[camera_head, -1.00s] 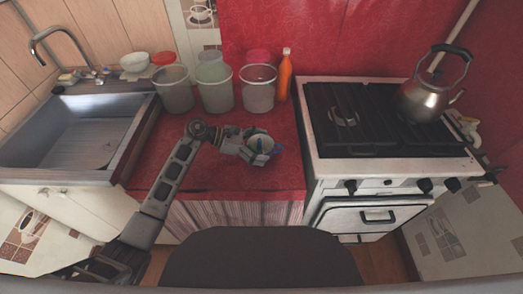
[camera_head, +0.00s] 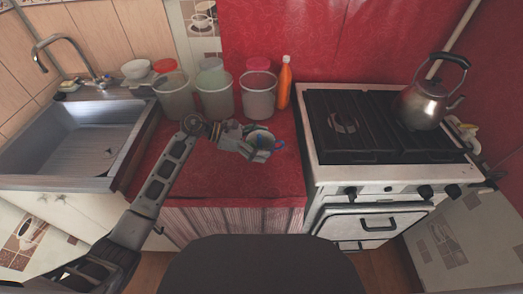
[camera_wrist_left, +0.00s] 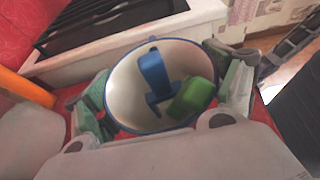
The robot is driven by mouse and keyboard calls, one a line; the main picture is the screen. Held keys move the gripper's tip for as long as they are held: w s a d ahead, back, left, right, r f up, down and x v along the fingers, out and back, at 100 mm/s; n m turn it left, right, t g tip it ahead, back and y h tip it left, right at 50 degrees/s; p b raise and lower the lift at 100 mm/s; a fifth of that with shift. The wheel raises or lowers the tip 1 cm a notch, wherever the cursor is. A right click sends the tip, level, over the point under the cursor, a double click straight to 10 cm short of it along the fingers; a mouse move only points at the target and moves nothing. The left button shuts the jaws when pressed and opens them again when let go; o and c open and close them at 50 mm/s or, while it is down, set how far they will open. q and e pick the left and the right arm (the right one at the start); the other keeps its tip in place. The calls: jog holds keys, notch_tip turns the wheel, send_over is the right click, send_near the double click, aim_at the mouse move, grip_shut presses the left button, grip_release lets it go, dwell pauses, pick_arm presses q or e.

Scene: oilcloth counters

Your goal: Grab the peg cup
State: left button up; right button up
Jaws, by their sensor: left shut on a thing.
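The peg cup (camera_head: 258,137) is a small white cup with a blue rim, held above the red counter. In the left wrist view the cup (camera_wrist_left: 128,92) is seen from above, with a blue peg (camera_wrist_left: 154,72) and a green peg (camera_wrist_left: 193,97) inside. My left gripper (camera_head: 263,151) is shut on the cup, with a finger on each side of its outer wall, as the left wrist view (camera_wrist_left: 165,98) shows. The cup's underside and its gap to the counter are hidden. My right gripper is not in view.
Several clear containers (camera_head: 258,97) stand behind the cup, with an orange bottle (camera_head: 284,84) beside them. A stove (camera_head: 313,150) with a kettle (camera_head: 422,106) is to the right. A sink (camera_head: 80,142) is to the left. The red counter (camera_head: 215,180) in front is clear.

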pick_arm(q)
jog(key=shift+r, duration=2.45)
